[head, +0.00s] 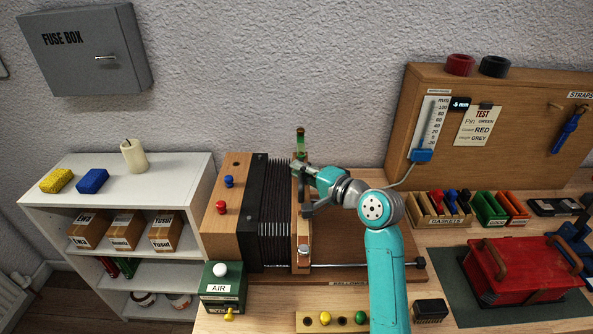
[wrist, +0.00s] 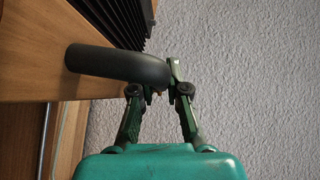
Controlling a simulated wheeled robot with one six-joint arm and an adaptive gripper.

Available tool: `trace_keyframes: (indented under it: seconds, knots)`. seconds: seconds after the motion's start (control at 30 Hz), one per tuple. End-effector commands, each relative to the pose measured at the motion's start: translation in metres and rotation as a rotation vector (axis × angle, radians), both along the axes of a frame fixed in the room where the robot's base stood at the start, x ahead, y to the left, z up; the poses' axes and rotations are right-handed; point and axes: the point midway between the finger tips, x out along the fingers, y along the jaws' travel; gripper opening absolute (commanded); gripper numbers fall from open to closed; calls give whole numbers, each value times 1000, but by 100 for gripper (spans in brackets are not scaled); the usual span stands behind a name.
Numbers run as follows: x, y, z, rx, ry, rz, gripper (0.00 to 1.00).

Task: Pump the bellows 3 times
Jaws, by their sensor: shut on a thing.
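The bellows (head: 272,215) stands on the bench with its black folds between a fixed wooden box (head: 228,192) and an upright wooden end board (head: 303,240). The folds look spread apart. A dark grey curved handle (wrist: 115,65) sticks out from the board in the wrist view. My gripper (head: 302,172) is at the upper part of the end board. In the wrist view my gripper (wrist: 160,82) is shut on the free end of the handle, its green fingers converging there. The exact contact is partly hidden.
A green AIR box (head: 222,288) stands at the front left of the bellows. A metal rod (head: 360,264) runs low to its right. A gauge (head: 430,128) hangs on the wooden panel (head: 530,125). A red case (head: 520,272) and gasket trays (head: 440,208) occupy the right.

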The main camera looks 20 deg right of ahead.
Motion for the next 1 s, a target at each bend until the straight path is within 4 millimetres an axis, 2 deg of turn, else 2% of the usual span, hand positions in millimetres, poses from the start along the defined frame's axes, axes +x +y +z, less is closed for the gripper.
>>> trace_keyframes:
  seconds: [0.17,0.6,0.8,1.0]
  knots:
    - [-11,-38,0,0,2,-9,0]
    - [-51,-161,0,-1,3,-11,0]
    - [-63,-198,0,0,2,-10,0]
    - [-69,-216,-1,0,2,-7,0]
